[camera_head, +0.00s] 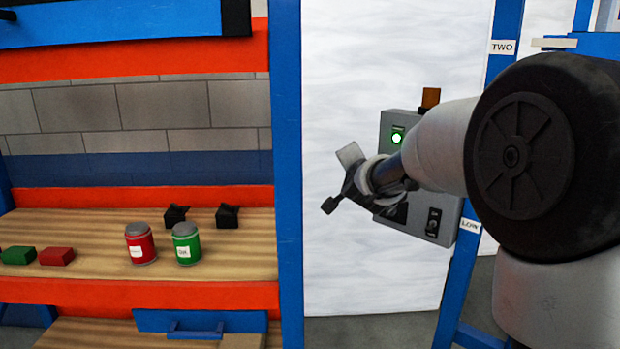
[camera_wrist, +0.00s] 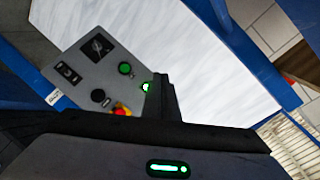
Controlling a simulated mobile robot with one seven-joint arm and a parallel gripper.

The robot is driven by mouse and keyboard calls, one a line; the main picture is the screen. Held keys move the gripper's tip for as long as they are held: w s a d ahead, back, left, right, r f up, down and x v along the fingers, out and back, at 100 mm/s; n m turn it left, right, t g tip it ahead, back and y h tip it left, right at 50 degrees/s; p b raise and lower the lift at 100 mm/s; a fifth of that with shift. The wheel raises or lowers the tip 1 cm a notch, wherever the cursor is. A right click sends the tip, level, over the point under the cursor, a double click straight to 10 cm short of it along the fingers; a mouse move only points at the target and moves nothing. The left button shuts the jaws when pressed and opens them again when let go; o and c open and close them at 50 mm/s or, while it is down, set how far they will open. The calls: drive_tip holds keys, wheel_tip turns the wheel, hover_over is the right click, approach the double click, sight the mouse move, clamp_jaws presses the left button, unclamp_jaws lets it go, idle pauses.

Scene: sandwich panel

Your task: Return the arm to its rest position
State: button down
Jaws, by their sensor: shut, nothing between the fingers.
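My gripper (camera_head: 332,205) is in front of the white panel in the head view, at the end of my arm, which comes in from the right. It is shut and empty. In the wrist view its dark fingers (camera_wrist: 162,100) stand up at the middle, in front of part of the grey control box. The grey control box (camera_head: 448,205) is behind my gripper and arm in the head view, with a lit green light (camera_head: 397,138). The box also shows in the wrist view (camera_wrist: 85,80), with a green button, a red-and-yellow button and dark knobs. I cannot tell the exact gap between gripper and box.
A shelf (camera_head: 100,222) with orange edges stands at the left. It holds a red can (camera_head: 140,245), a green can (camera_head: 186,245), red and green blocks, and two small black items. A blue post (camera_head: 288,170) stands between shelf and panel (camera_head: 340,70).

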drive_tip(key=s+a+n+g+y, duration=0.25)
drive_tip(key=s+n, duration=0.25)
drive_tip(key=s, duration=0.7)
drive_tip(key=s+d+f+n+g, duration=0.2)
drive_tip(key=s+f, duration=0.1)
drive_tip(key=s, duration=0.7)
drive_tip(key=s+d+f+n+g+h, duration=0.1)
drive_tip(key=s+f+n+g, duration=0.25)
drive_tip(key=s, duration=0.75)
drive_tip(key=s+d+f+n+g, duration=0.2)
drive_tip(key=s+f, duration=0.2)
drive_tip(key=s, duration=0.6)
wheel_tip(320, 180, up, 14)
drive_tip(key=p, duration=1.4)
drive_tip(key=shift+d+f, duration=0.15)
drive_tip(key=shift+s+h, duration=0.1)
drive_tip(key=shift+h, duration=0.15)
